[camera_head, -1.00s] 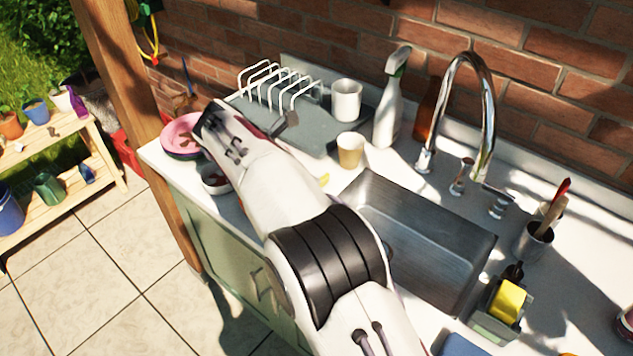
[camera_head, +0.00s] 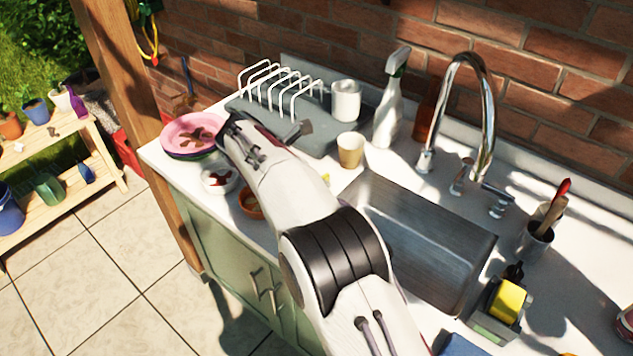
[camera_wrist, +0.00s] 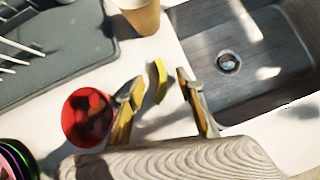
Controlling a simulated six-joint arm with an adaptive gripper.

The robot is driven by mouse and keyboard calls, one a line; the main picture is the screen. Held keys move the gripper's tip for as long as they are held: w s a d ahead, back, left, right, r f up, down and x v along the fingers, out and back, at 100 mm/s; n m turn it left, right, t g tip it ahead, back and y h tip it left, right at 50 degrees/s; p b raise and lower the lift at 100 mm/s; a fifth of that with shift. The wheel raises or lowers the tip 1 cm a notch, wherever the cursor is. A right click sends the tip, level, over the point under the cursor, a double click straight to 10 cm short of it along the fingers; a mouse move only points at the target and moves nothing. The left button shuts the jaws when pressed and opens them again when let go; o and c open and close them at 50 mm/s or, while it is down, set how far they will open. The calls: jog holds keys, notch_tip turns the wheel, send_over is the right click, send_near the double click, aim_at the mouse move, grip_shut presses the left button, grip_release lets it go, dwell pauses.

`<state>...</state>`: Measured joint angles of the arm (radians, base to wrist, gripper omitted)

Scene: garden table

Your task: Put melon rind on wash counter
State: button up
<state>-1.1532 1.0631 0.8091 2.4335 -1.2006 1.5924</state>
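The melon rind, a small curved yellow-green strip, lies on the white counter (camera_head: 590,265). In the wrist view the rind (camera_wrist: 158,82) is in the gap between my fingertips, with space on both sides. In the head view only a small yellow bit of the rind (camera_head: 325,178) shows beside my arm. My gripper (camera_wrist: 158,88) is open and empty above the counter, left of the sink. In the head view my arm hides the fingers.
The sink (camera_head: 425,240) lies right of the rind. A tan cup (camera_head: 350,150) stands behind it. A red round container (camera_wrist: 88,117) is left of my fingers. Pink plates (camera_head: 190,135), a white bowl (camera_head: 218,180) and the grey rack tray (camera_head: 255,108) are farther left.

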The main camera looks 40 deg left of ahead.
jog(key=shift+w+f, duration=0.1)
jog(key=shift+f, duration=0.05)
dwell(0.4)
grip_shut()
jog(key=shift+r, duration=1.8)
jog(key=s+a, duration=0.1)
jog(key=s, duration=0.5)
jog(key=s+a, duration=0.1)
jog(key=s, duration=0.4)
jog(key=s+a, duration=0.1)
jog(key=s, duration=0.5)
jog(key=shift+s+a, duration=0.25)
jog(key=shift+s, duration=0.05)
